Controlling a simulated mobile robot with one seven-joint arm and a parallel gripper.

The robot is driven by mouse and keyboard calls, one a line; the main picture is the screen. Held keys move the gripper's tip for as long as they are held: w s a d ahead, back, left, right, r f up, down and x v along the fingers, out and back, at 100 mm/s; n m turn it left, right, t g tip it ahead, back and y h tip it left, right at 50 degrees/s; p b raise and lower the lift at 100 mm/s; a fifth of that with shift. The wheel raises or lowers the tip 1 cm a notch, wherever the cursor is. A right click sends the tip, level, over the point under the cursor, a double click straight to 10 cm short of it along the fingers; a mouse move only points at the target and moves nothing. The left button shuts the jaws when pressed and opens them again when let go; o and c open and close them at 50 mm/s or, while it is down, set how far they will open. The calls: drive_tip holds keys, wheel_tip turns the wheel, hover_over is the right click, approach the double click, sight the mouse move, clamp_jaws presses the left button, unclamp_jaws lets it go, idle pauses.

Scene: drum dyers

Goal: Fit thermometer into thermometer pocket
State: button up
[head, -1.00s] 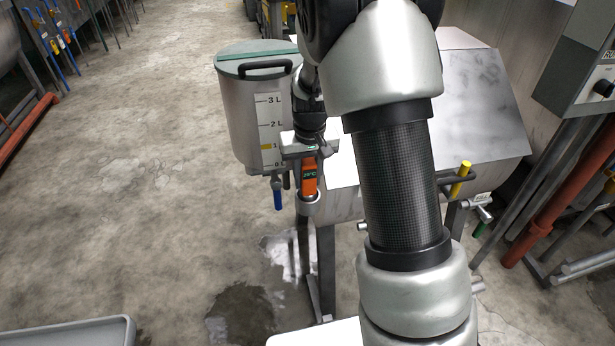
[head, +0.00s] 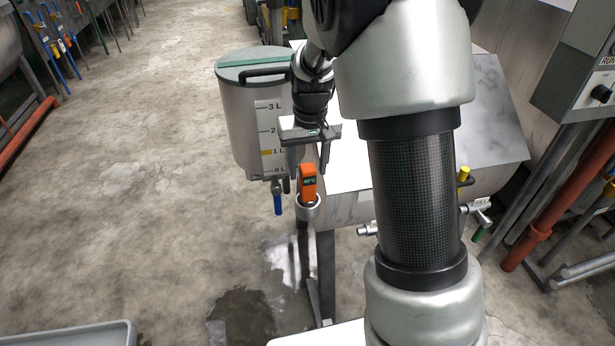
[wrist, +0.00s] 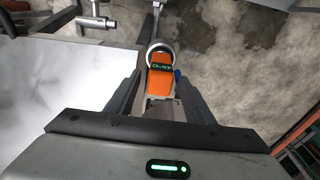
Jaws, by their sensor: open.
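The thermometer (head: 308,184) has an orange head with a small dark, green-lit display. It stands nearly upright with its lower end inside the round grey thermometer pocket (head: 307,211) at the side of the white-topped vat. Its stem is hidden in the pocket. In the wrist view the orange head (wrist: 161,80) shows between the fingers, with the pocket's ring (wrist: 160,48) just beyond it.
A steel tank (head: 243,125) with litre marks and a green-striped lid stands behind and left of the pocket. A blue-handled tap (head: 277,200) hangs below it. A control box (head: 590,75) and red pipe (head: 550,215) are at right. Open floor (head: 120,210) lies left.

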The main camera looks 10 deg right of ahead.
drive_tip(key=r, duration=0.4)
drive_tip(key=s+r, duration=0.1)
drive_tip(key=r, duration=0.1)
drive_tip(key=shift+r+p, duration=0.1)
drive_tip(key=shift+p, duration=0.2)
drive_tip(key=s+r+t, duration=0.2)
drive_tip(key=s+r, duration=0.7)
drive_tip(key=s+r+t, duration=0.2)
drive_tip(key=s, duration=1.2)
drive_tip(key=shift+s+r, duration=0.35)
drive_tip(key=shift+r, duration=0.05)
